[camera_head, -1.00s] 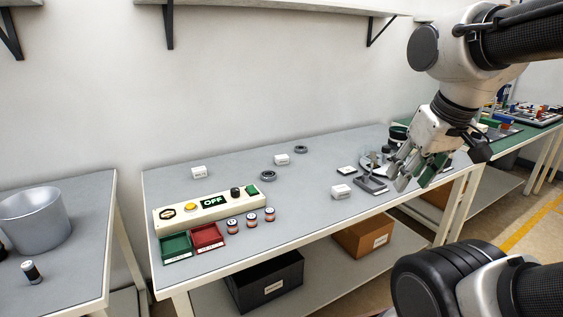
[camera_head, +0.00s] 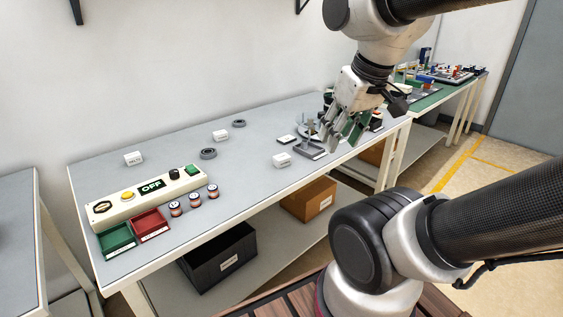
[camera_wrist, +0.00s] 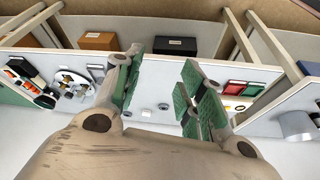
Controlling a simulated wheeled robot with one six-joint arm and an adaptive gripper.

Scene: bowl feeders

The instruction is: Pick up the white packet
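Several small white packets or boxes lie on the grey table (camera_head: 240,178). One (camera_head: 282,159) is near the middle right, left of a grey metal fixture. A second (camera_head: 221,135) is farther back beside the dark rings, and a third (camera_head: 133,158) is at the back left. The print on them is too small to read surely. My gripper (camera_head: 340,138) hangs over the table's right end, to the right of the nearest packet and apart from it. In the wrist view its green-padded fingers (camera_wrist: 158,75) are spread with nothing between them.
A control box (camera_head: 148,194) with an OFF display, a green tray (camera_head: 117,239), a red tray (camera_head: 150,224) and several small spools stand at the front left. The grey fixture (camera_head: 310,150) is below my gripper. Black (camera_head: 220,262) and orange (camera_head: 309,199) bins sit on the lower shelf.

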